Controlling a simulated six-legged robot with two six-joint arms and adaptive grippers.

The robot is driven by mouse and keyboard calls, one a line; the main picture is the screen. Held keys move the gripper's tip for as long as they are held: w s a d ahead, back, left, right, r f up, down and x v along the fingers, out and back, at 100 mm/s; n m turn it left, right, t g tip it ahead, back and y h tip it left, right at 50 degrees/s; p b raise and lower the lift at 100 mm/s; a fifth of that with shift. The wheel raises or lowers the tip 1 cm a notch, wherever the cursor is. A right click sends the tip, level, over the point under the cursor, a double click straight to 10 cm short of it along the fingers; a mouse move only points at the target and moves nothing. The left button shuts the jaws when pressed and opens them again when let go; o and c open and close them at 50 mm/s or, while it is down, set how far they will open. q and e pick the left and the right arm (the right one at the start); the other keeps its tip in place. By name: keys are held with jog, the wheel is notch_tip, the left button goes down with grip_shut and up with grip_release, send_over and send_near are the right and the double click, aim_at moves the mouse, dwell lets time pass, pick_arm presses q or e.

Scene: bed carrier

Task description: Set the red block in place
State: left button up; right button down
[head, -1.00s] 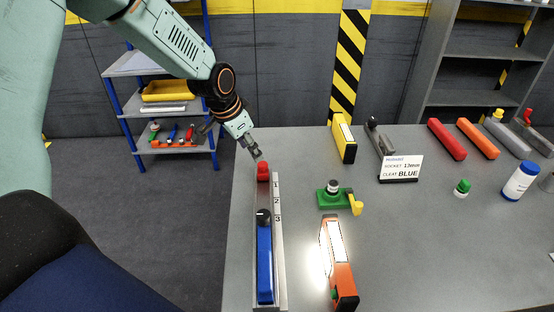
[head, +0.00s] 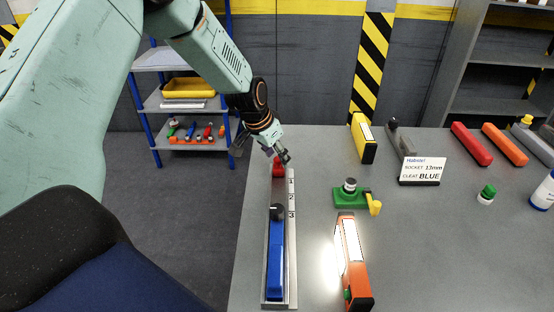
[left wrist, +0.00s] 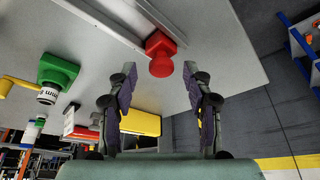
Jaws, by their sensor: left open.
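A small red block with a rounded knob (head: 278,168) stands at the far end of a grey rail (head: 291,240) marked 1, 2, 3. It also shows in the left wrist view (left wrist: 160,53). My left gripper (head: 282,158) is just above and behind it in the head view, partly covering it. In the left wrist view its open fingers (left wrist: 161,78) point toward the red knob, with nothing between them. A blue block (head: 275,258) with a black knob (head: 277,212) lies along the rail nearer me. My right gripper is not in view.
To the right are a green fixture with a yellow handle (head: 350,195), an orange device (head: 352,262), a yellow device (head: 362,138) and a sign reading BLUE (head: 422,170). Long red (head: 471,144) and orange (head: 505,144) bars lie farther right. The table's left edge is close to the rail.

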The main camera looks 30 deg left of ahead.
pick_arm(q)
jog(key=shift+w+a+f, duration=0.15)
jog(key=shift+w+f, duration=0.1)
jog(key=shift+f, duration=0.1)
jog(key=shift+s+r, duration=0.1)
jog(key=shift+r, duration=0.05)
jog(key=c, duration=0.4)
grip_shut()
